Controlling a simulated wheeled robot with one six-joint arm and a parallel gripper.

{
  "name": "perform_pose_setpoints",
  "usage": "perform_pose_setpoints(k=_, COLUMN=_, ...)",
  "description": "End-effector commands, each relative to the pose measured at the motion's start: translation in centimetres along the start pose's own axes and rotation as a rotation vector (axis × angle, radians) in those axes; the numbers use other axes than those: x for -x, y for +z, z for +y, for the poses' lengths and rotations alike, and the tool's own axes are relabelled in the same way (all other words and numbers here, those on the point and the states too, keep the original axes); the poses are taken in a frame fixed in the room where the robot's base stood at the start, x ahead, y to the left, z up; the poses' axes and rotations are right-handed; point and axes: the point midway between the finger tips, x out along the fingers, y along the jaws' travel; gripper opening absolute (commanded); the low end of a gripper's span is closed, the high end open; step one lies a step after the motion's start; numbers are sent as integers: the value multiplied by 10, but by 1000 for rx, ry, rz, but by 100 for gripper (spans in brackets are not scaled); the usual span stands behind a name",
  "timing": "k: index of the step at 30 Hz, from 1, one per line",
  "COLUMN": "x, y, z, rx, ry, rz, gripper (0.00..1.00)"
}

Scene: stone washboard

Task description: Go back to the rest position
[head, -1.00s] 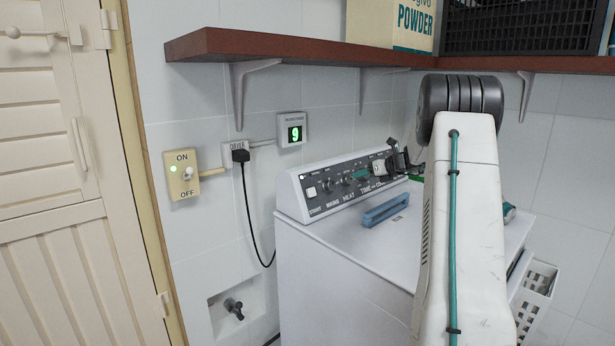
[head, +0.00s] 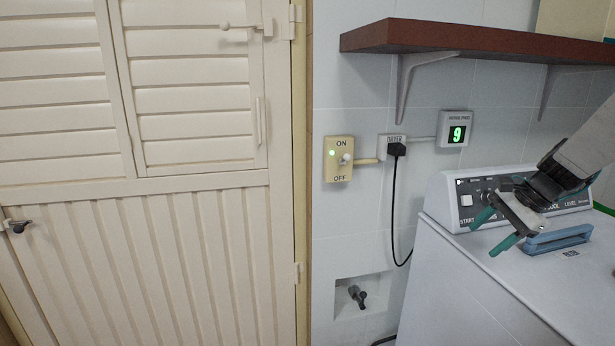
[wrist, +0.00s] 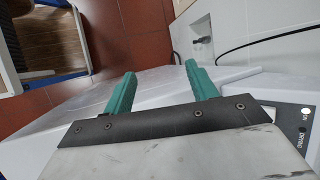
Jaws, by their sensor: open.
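My gripper (head: 492,231) shows at the right of the head view, with its two green fingers spread apart and nothing between them. It is above the left part of the white washing machine top (head: 465,290), in front of the control panel (head: 482,195). In the wrist view my gripper (wrist: 160,85) points out over the machine's edge, fingers open and empty. The blue handle (head: 557,240) on the machine top is just right of the gripper and partly behind it.
A wall switch (head: 339,159) with a green light and a display (head: 456,129) reading 9 are on the tiled wall. A brown shelf (head: 480,38) hangs above. A tap (head: 357,296) sits in a wall recess. A cream louvred door (head: 150,220) fills the left.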

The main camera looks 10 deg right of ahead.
Motion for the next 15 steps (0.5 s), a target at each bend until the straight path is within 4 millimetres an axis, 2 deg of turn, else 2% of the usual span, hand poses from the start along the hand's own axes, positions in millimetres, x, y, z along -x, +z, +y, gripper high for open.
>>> perform_pose_setpoints(k=1, x=0, y=34, z=13, rx=126, ry=58, rz=2, gripper=57)
perform_pose_setpoints(k=6, x=1, y=119, z=68, rx=529, ry=251, rz=5, gripper=57)
perform_pose_setpoints(k=9, x=3, y=158, z=103, rx=742, ry=350, rz=8, gripper=57)
perform_pose_setpoints(k=15, x=8, y=212, z=170, rx=1102, ry=506, rz=39, gripper=57)
